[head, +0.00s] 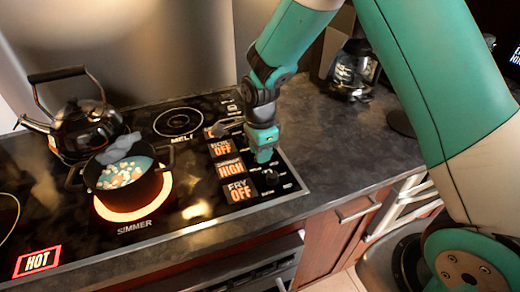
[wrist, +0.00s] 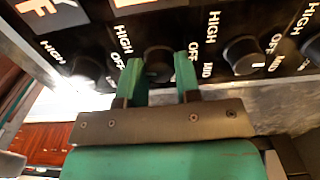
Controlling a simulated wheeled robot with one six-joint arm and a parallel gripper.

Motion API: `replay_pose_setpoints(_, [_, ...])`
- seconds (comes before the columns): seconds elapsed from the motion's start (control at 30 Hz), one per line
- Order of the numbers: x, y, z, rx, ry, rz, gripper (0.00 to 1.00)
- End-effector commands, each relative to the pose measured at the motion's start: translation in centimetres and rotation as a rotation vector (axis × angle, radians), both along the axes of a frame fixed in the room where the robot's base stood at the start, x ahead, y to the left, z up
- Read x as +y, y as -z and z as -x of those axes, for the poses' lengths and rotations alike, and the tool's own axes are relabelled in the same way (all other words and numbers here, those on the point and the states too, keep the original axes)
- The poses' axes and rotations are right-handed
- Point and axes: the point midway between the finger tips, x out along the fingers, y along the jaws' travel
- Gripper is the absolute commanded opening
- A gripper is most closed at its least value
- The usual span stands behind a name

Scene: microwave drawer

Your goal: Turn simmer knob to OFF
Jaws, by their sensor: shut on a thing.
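My gripper (head: 264,156) points down at the knob strip on the right side of the stove. In the wrist view its two green fingers (wrist: 160,80) stand on either side of a dark round knob (wrist: 158,60), shut on it. This is the second knob from the front, which appears to be the simmer knob; its pointer is hidden. In the head view, the orange HIGH display (head: 230,169) lies left of the gripper. The burner labelled SIMMER (head: 133,214) glows under a dark pot (head: 125,202) of white and orange food.
The front knob (head: 270,178) and, in the wrist view, another knob (wrist: 243,55) flank the gripped one closely. The FRY (head: 239,191) and BOIL (head: 222,148) displays read OFF. A black kettle (head: 85,130) stands behind the pot. A HOT sign (head: 37,261) glows at front left.

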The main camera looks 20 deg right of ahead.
Motion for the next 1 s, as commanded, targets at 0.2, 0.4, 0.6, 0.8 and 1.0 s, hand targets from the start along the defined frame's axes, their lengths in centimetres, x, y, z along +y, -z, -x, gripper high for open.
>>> replay_pose_setpoints(0.2, [0.04,-0.1,-0.05,-0.001,-0.205,-0.001,0.07])
replay_pose_setpoints(0.4, [0.05,-0.1,-0.07,-0.002,-0.395,-0.001,0.07])
replay_pose_setpoints(0.6, [0.06,-0.11,-0.09,-0.003,-0.585,-0.002,0.07])
replay_pose_setpoints(0.8, [0.07,-0.12,-0.11,-0.003,-0.774,-0.002,0.07])
replay_pose_setpoints(1.0, [0.08,-0.13,-0.12,-0.003,-0.964,-0.002,0.07])
